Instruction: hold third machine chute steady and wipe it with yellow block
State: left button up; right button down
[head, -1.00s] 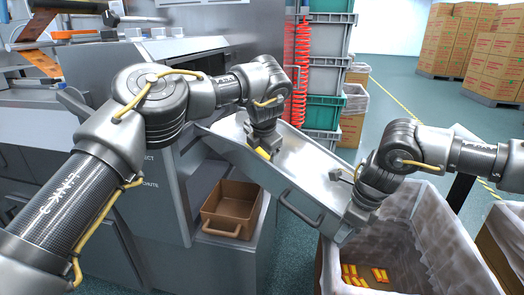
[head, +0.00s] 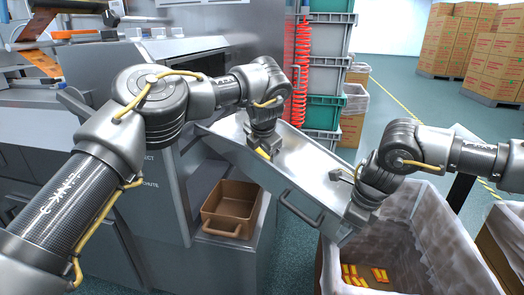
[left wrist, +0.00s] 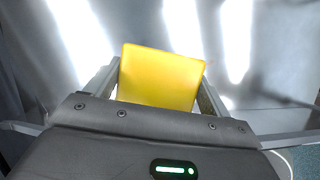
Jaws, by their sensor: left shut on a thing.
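The metal chute (head: 300,158) slopes down to the right from the machine (head: 165,130), with a handle on its near side. My left gripper (head: 262,148) is over the upper part of the chute, shut on the yellow block (head: 263,153). The block also shows between the fingers in the left wrist view (left wrist: 160,78), against the shiny chute surface. Whether it touches the chute is hard to tell. My right gripper (head: 352,188) is at the chute's lower right end, at its rim. Its fingers are mostly hidden, so their opening is unclear.
A brown bin (head: 230,207) sits in the machine's recess below the chute. A lined crate (head: 400,255) with several orange packets (head: 362,274) stands below the chute's lower end. Stacked grey and green crates (head: 325,90) stand behind. Carton stacks (head: 462,45) stand at the back right.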

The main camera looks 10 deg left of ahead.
aim_at(283, 168)
pick_arm(q)
jog(key=shift+a+f, duration=0.1)
jog(key=shift+f, duration=0.2)
jog(key=shift+s+d+f, duration=0.2)
jog(key=shift+d, duration=0.45)
jog(key=shift+s+d+f, duration=0.25)
jog(key=shift+d, duration=0.35)
jog(key=shift+s+d+f, duration=0.2)
jog(key=shift+d, duration=0.45)
jog(key=shift+s+d+f, duration=0.2)
jog(key=shift+d+f, duration=0.1)
jog(key=shift+d, duration=0.3)
jog(key=shift+s+d+f, duration=0.25)
jog(key=shift+d+f, duration=0.1)
jog(key=shift+d, duration=0.2)
jog(key=shift+s+d+f, duration=0.2)
jog(key=shift+d+f, duration=0.1)
jog(key=shift+d, duration=0.3)
jog(key=shift+w+a+r, duration=0.25)
jog(key=shift+a, duration=0.4)
jog(key=shift+w+a+r, duration=0.2)
jog(key=shift+a, duration=0.45)
jog(key=shift+w+a+r, duration=0.25)
jog(key=shift+a, duration=0.4)
pick_arm(e)
jog(key=shift+d, duration=0.1)
